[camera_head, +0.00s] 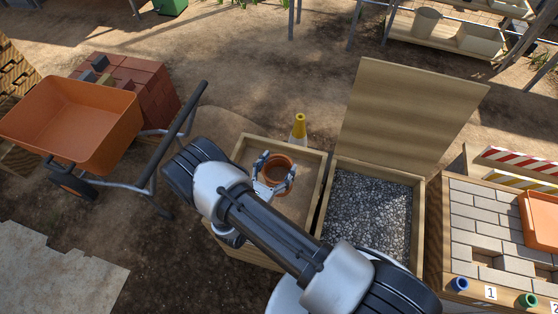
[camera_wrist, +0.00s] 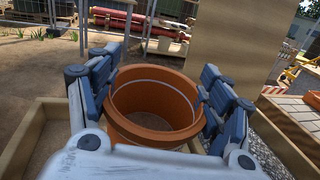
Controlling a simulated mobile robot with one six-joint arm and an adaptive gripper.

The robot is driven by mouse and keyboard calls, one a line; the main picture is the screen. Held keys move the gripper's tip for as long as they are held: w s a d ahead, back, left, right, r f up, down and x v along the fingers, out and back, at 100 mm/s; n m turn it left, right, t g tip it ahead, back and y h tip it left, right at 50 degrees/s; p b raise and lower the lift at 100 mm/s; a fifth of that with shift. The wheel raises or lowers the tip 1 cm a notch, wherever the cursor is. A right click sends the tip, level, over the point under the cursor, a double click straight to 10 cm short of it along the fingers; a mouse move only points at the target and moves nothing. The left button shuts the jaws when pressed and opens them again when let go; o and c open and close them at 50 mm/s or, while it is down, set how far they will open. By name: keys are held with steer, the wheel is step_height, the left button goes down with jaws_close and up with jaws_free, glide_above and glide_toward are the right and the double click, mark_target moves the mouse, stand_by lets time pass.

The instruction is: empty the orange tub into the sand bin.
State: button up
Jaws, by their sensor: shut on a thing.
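The orange tub (camera_head: 279,163) is a round pot held between the two fingers of my gripper (camera_head: 277,167). In the wrist view the tub (camera_wrist: 155,82) sits between both fingers with its mouth open toward the camera. It looks about upright, and I cannot tell what lies in its bottom. The sand bin (camera_head: 312,152) is a wooden box with brown sand-like fill. The tub is above this bin, near its middle in the head view. My arm hides the bin's front part. A bin wall also shows at left in the wrist view (camera_wrist: 22,138).
Right beside it stands a wooden gravel bin (camera_head: 372,170) with its lid (camera_head: 410,110) raised. A white bottle with a yellow top (camera_head: 299,130) stands behind the sand bin. An orange wheelbarrow (camera_head: 75,120) is at left, a paved table (camera_head: 485,225) at right.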

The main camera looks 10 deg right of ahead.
steer(key=f+m+p, duration=0.1)
steer(key=m, duration=0.1)
steer(key=f+m, duration=0.1)
steer(key=m, duration=0.1)
steer(key=shift+d+g+y+p, duration=0.1)
steer(key=shift+g+y+p, duration=0.2)
steer(key=shift+y+p, duration=0.1)
steer(key=f+m, duration=0.1)
steer(key=m+y+p, duration=0.1)
steer(key=m, duration=0.1)
steer(key=f+m+p, duration=0.1)
steer(key=shift+s+d+f, duration=0.1)
steer(key=shift+d+f, duration=0.1)
steer(key=shift+f, duration=0.15)
step_height(320, 180, down, 3)
steer(key=m+y, duration=0.1)
steer(key=m, duration=0.2)
steer(key=shift+y+b, duration=0.3)
step_height(320, 180, down, 3)
steer(key=m+y, duration=0.1)
steer(key=m, duration=0.3)
steer(key=shift+b, duration=0.4)
